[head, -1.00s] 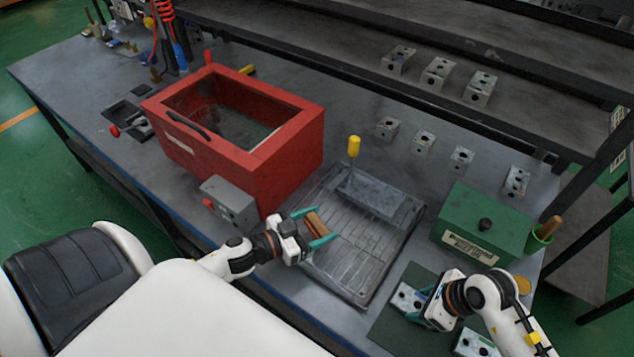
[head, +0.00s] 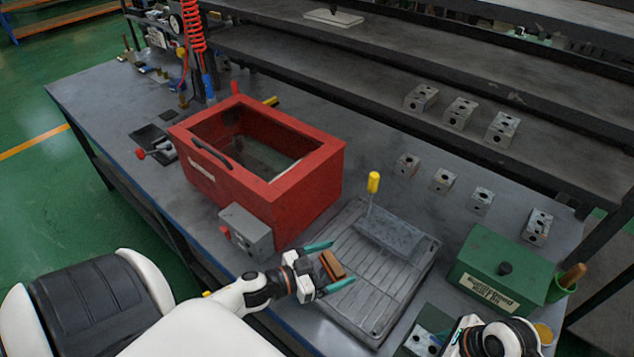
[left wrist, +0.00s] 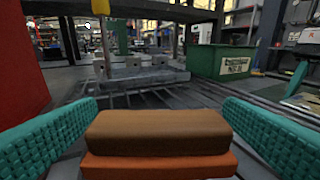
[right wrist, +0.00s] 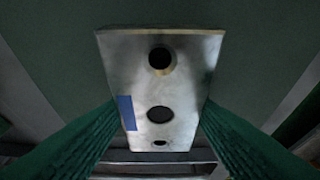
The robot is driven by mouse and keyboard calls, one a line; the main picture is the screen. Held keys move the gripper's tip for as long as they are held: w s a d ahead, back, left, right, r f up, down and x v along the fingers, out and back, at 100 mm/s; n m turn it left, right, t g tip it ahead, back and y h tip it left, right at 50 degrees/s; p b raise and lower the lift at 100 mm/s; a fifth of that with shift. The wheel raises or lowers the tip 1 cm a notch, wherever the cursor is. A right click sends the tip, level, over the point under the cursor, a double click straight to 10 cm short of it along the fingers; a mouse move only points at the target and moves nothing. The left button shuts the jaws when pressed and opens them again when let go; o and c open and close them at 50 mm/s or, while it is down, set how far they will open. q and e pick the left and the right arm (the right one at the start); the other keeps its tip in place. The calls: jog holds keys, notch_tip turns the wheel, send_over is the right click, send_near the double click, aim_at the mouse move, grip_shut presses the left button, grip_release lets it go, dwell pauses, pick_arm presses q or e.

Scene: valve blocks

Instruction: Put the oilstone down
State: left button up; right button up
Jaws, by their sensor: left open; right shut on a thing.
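The oilstone (head: 333,265), a two-layer block with brown over orange, lies on the ribbed grey drain tray (head: 350,309), near its left edge. My left gripper (head: 328,267) is open around the oilstone. In the left wrist view, the oilstone (left wrist: 160,145) sits between the spread teal fingers with a gap on both sides. My right gripper (right wrist: 158,110) is shut on a metal valve block (right wrist: 160,80) with several round holes and a blue mark. In the head view only part of the right wrist shows, at the bottom edge.
A red open-topped tank (head: 265,165) with a grey control box (head: 247,231) stands left of the tray. A grey slab (head: 390,237) with a yellow-handled tool (head: 373,184) lies at the tray's back. A green box (head: 497,265) is to the right. Several valve blocks stand behind.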

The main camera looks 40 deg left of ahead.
pick_arm(q)
jog(key=shift+r, duration=0.15)
jog(key=v, duration=1.2)
jog(key=shift+o, duration=0.3)
